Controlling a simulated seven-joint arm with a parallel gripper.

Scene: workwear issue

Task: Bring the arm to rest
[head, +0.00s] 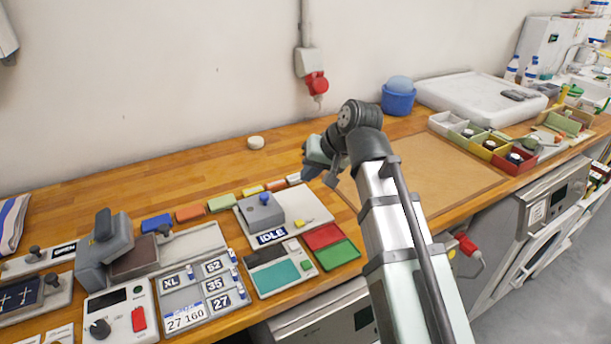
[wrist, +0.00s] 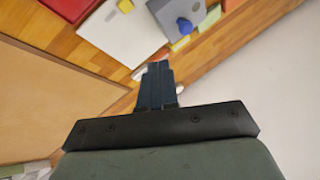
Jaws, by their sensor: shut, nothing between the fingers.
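My arm reaches up from the bottom right in the head view and bends at the top. My gripper (head: 318,176) hangs over the counter, between the device with the IDLE sign (head: 271,237) and the brown board (head: 420,173). In the wrist view my gripper (wrist: 157,68) has its dark fingers together with nothing between them. How high the fingertips are above the counter is hard to tell.
Colored blocks (head: 222,203) line the counter behind the devices. A size panel (head: 200,290) and a stamp-like grey device (head: 103,248) stand at left. A blue tub (head: 398,98) and colored bins (head: 487,147) are at right.

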